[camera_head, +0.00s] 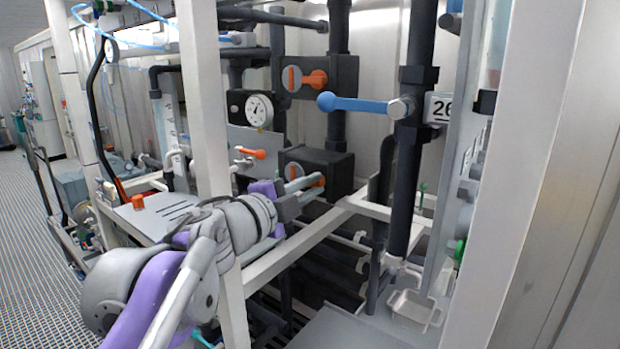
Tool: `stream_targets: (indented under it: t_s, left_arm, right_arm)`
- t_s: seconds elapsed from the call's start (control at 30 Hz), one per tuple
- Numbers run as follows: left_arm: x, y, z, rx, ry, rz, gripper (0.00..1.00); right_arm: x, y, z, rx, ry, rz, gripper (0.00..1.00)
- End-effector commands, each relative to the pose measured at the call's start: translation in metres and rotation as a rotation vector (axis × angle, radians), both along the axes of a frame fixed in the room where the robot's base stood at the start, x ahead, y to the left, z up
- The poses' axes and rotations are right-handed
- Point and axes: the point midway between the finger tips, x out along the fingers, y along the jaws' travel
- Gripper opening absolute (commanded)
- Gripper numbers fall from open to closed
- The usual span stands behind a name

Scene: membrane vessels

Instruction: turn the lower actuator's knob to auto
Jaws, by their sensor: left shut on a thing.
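The lower actuator (338,166) is a black box on the dark pipework in the middle of the view. Its orange knob (320,181) shows only partly, at the fingertips of my left gripper (306,184). My left arm comes in from the lower left, and the gripper's light fingers are shut on the knob. The fingers hide much of the knob and the markings around it, so I cannot tell its setting. The upper actuator (345,78) is a similar black box above, with an orange knob (313,80) pointing sideways. My right gripper is not in view.
A white frame post (203,100) stands left of the actuators, and a white rail (300,246) runs below. A pressure gauge (258,111) and a small orange-handled valve (250,153) are close by.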

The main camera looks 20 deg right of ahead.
Motion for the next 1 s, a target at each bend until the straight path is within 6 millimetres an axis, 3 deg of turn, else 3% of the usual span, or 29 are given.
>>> stream_targets:
  t_s: [0.4,1.0]
  left_arm:
    - [0.0,0.0,-0.001,0.134,-0.174,-0.001,0.0]
    - [0.0,0.0,-0.003,0.16,-0.205,0.0,0.0]
  right_arm:
    - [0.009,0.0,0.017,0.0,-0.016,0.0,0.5]
    - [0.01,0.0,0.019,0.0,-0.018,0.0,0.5]
